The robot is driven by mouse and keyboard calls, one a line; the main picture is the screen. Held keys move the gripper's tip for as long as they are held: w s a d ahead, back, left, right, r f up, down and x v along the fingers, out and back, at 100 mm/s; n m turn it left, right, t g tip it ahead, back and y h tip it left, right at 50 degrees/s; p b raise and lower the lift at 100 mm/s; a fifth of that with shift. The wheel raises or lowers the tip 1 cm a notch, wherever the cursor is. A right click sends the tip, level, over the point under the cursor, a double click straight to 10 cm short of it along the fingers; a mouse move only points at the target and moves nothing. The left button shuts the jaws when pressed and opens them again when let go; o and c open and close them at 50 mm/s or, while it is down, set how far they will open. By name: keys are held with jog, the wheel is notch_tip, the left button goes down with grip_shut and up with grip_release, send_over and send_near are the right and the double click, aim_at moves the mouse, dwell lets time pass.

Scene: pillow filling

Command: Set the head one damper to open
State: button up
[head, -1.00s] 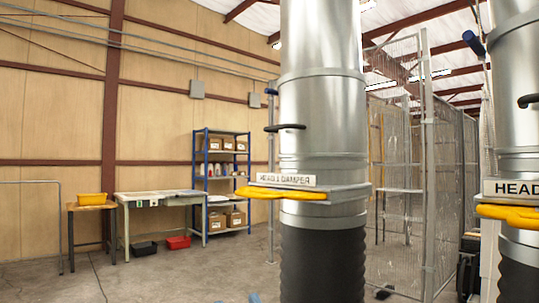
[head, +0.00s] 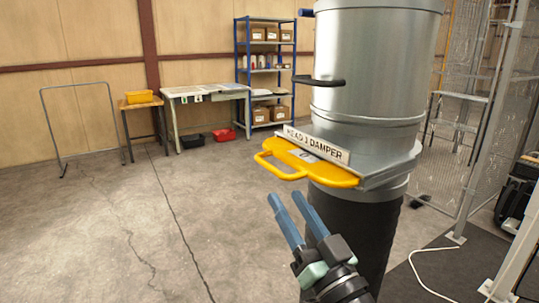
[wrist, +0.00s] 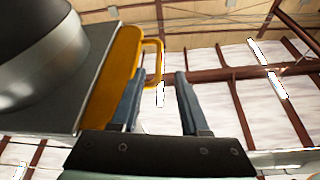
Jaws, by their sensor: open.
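The head 1 damper is a yellow slide plate with a loop handle (head: 281,163) on a silver duct (head: 368,70). A white label (head: 318,145) reading "HEAD 1 DAMPER" stands on top of it. The yellow plate sticks out from the duct's front left. My gripper (head: 291,203) is open and empty, just below the yellow handle and pointing up. In the wrist view the yellow handle (wrist: 152,62) shows above and between the two blue fingers (wrist: 157,90), nearer the left one. I see no clear contact between the fingers and the handle.
A black handle (head: 320,81) juts from the duct above the label. A black flexible hose (head: 355,225) hangs below. A wire-mesh fence (head: 465,110) stands at right. The concrete floor (head: 130,220) at left is clear, with a bench (head: 205,93) and blue shelf (head: 266,70) farther back.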

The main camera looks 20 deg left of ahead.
aim_at(267, 163)
jog(key=p+x, duration=0.2)
jog(key=x, duration=0.7)
jog(key=shift+w+a+r, duration=0.1)
jog(key=shift+w+a, duration=0.1)
jog(key=shift+w, duration=0.05)
jog(key=shift+c, duration=0.3)
grip_shut()
dwell(0.6)
